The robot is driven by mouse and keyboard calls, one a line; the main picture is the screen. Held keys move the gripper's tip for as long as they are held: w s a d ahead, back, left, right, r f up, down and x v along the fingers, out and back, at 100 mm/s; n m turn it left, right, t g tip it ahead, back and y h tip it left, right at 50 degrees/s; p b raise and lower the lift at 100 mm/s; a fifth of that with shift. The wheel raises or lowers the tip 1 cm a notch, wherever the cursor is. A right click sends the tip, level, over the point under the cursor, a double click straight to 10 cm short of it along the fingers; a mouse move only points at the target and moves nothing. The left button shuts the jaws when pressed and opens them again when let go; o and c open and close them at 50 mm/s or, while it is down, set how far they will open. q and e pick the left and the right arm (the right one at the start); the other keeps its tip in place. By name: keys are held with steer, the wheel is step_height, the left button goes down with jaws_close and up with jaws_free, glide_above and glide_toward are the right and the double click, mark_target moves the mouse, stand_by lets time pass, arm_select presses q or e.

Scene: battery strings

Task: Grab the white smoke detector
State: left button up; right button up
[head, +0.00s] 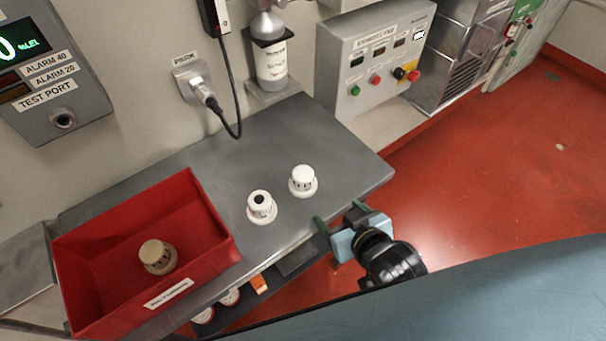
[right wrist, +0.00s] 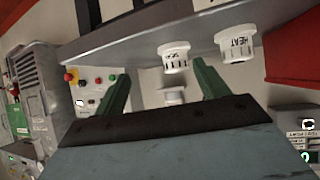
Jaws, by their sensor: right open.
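The white smoke detector (head: 303,181) stands on the grey bench top near its front right part. It has a plain white domed top and a wider base. In the right wrist view a white detector (right wrist: 174,57) with a partly readable label, likely this one, shows just beyond and between my fingers. My right gripper (head: 336,216) is open and empty at the bench's front edge, to the right of and nearer than the detector, not touching it. My left gripper is not in view.
A similar detector with a dark centre (head: 261,207) stands close to the left; one labelled HEAT (right wrist: 235,43) shows in the wrist view. A red bin (head: 216,222) on the left holds a beige detector (head: 157,256). A black cable (head: 228,80) hangs behind. The bench's right end is clear.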

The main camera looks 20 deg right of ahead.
mark_target(308, 182)
steer(key=w+a, duration=0.1)
steer(key=w, duration=0.2)
steer(key=w+a+f+t, duration=0.1)
steer(key=w, duration=0.1)
steer(key=w+a+t+y, duration=0.1)
steer(key=w, duration=0.2)
steer(key=shift+w+a+f, duration=0.3)
steer(key=shift+a+f, duration=0.05)
steer(key=shift+a, duration=0.05)
steer(key=shift+d+r+x, duration=0.15)
steer(key=shift+r+x, duration=0.05)
steer(key=shift+x, duration=1.15)
steer(key=shift+d+r+x, duration=0.1)
steer(key=shift+r+x, duration=0.05)
steer(key=shift+x, duration=1.2)
steer(key=shift+w, duration=0.2)
steer(key=c, duration=1.1)
